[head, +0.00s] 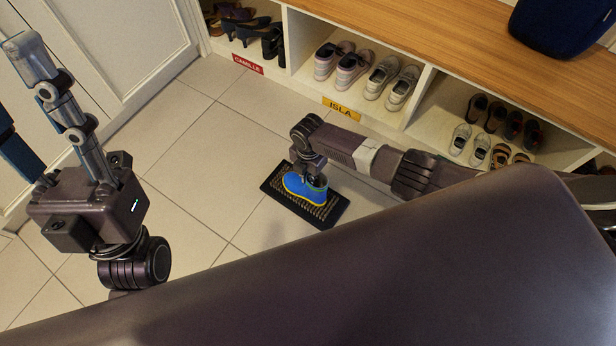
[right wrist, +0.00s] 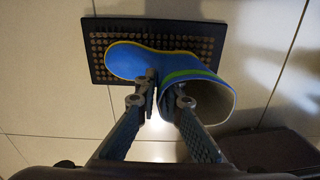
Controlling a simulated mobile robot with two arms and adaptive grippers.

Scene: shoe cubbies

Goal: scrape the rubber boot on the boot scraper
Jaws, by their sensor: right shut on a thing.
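The rubber boot (head: 303,190) is blue with a yellow sole edge and a green band near its top. It is over the boot scraper (head: 335,217), a black rectangular mat with rows of brown bristles on the floor. My right gripper (head: 316,175) is shut on the boot near its shaft. In the right wrist view, the fingers (right wrist: 162,98) are at the boot (right wrist: 160,62), whose toe points left and whose opening faces right. The scraper (right wrist: 92,25) shows behind it. Whether the sole touches the bristles is unclear. My left gripper (head: 30,58) is raised at upper left, away from the boot; its jaw state is unclear.
A wooden-topped cubby bench (head: 440,38) with several pairs of shoes runs along the upper right. It has a red label (head: 248,64) and a yellow label (head: 342,108). A dark blue bag (head: 560,25) sits on top. Tiled floor (head: 195,150) left of the scraper is clear.

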